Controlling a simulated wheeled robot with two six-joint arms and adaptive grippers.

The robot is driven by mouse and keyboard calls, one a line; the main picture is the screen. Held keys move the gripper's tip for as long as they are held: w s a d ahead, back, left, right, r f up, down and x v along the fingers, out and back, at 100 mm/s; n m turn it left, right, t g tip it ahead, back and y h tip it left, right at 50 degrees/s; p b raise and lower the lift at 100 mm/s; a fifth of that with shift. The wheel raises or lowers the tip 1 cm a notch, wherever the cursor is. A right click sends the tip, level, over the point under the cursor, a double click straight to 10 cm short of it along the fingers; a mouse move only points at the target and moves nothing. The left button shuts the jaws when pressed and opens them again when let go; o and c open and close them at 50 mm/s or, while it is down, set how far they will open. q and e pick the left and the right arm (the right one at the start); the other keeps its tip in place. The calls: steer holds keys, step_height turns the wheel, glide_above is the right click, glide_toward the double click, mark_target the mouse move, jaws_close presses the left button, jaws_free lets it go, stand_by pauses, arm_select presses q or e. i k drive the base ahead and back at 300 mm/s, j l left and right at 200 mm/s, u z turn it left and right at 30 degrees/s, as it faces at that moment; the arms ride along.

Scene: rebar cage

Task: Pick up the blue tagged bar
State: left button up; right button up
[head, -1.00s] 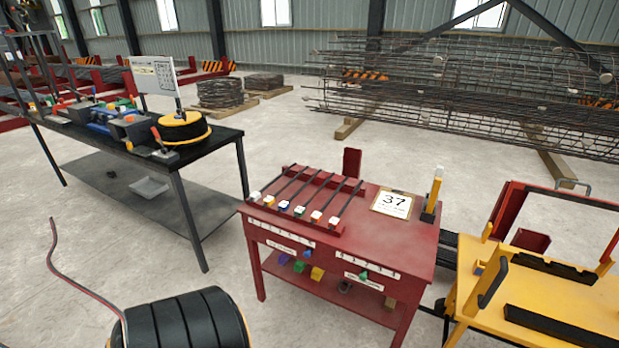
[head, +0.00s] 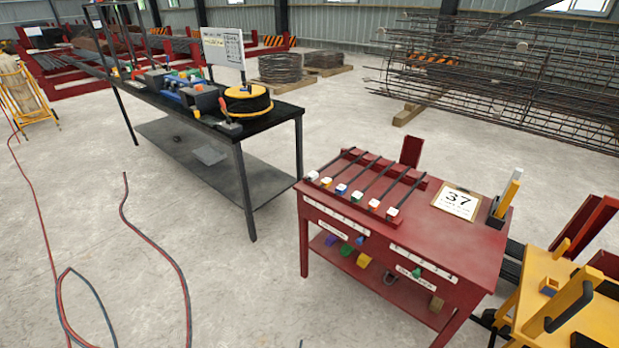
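The red table (head: 440,232) stands right of centre, with several dark bars lying side by side in a red rack on its top. Each bar has a small coloured tag at its near end. The blue tagged bar (head: 341,189) lies among them, third from the left, its blue and white end facing me. White, orange, green and red tags show on the neighbouring bars. Neither of my grippers is in view, and nothing touches the bars.
A yellow cart (head: 575,318) is close on the right. A long black bench (head: 265,121) stands left. Hoses (head: 170,262) lie on the floor, which is otherwise open in front.

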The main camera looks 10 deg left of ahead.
mark_target(340, 190)
steer(key=i+j+z, duration=0.15)
steer(key=z, duration=0.2)
steer(key=i+j+z, duration=0.1)
steer(key=z, duration=0.25)
steer(key=i+j+z, duration=0.1)
steer(key=j+z, duration=0.25)
